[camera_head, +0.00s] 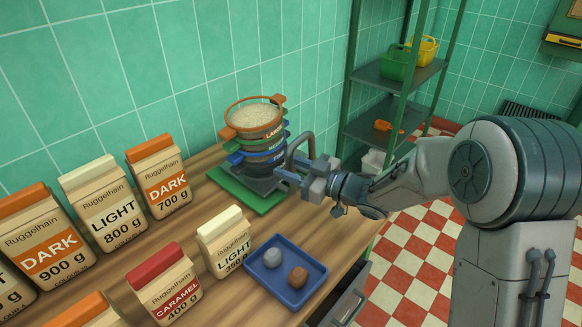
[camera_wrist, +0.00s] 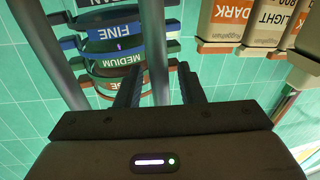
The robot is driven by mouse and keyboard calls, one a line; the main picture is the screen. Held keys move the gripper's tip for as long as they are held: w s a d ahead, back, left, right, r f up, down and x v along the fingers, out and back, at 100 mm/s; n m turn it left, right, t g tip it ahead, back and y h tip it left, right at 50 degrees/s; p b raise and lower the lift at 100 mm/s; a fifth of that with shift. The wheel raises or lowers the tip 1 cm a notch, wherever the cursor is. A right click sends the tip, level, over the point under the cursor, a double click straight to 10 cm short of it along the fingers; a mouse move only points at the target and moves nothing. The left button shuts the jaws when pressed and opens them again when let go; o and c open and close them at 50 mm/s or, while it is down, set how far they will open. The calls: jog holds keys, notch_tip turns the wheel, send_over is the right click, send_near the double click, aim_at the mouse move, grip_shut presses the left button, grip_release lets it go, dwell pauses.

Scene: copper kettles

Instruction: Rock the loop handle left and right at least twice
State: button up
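The grey loop handle (camera_head: 291,151) rises beside a stack of sieves (camera_head: 254,129) on the counter. In the wrist view, two grey bars of the loop run past the sieve bands; one loop bar (camera_wrist: 156,50) passes between my fingers. My gripper (camera_head: 291,168) is at the loop's near side. In the wrist view my gripper (camera_wrist: 160,80) is open around that bar, with a gap visible beside it. The sieve bands read fine and medium (camera_wrist: 120,57). The loop's lower end is hidden.
The stack stands on a green board (camera_head: 238,193). A blue tray (camera_head: 262,283) with two small lumps, a small Light bag (camera_head: 224,241) and several other bags occupy the counter. A green shelf rack (camera_head: 397,83) stands behind my arm.

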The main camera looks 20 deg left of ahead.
grip_shut()
jog(key=shift+w+d+r+m+p, duration=0.15)
jog(key=shift+w+r+m+p, duration=0.15)
jog(key=shift+w+m+p, duration=0.25)
jog(key=shift+w+d+r+m+p, duration=0.15)
jog(key=shift+w+r+m+p, duration=0.2)
jog(key=shift+m+p, duration=0.25)
jog(key=shift+w+d+f+m+y+p, duration=0.1)
jog(key=shift+w+m+y+p, duration=0.2)
jog(key=shift+w+m, duration=0.2)
grip_release()
jog(key=s+d, duration=0.1)
jog(key=d, duration=1.2)
jog(key=shift+s+d+f+b, duration=0.2)
jog(key=shift+d+f+b, duration=0.15)
jog(key=shift+d+f, duration=0.05)
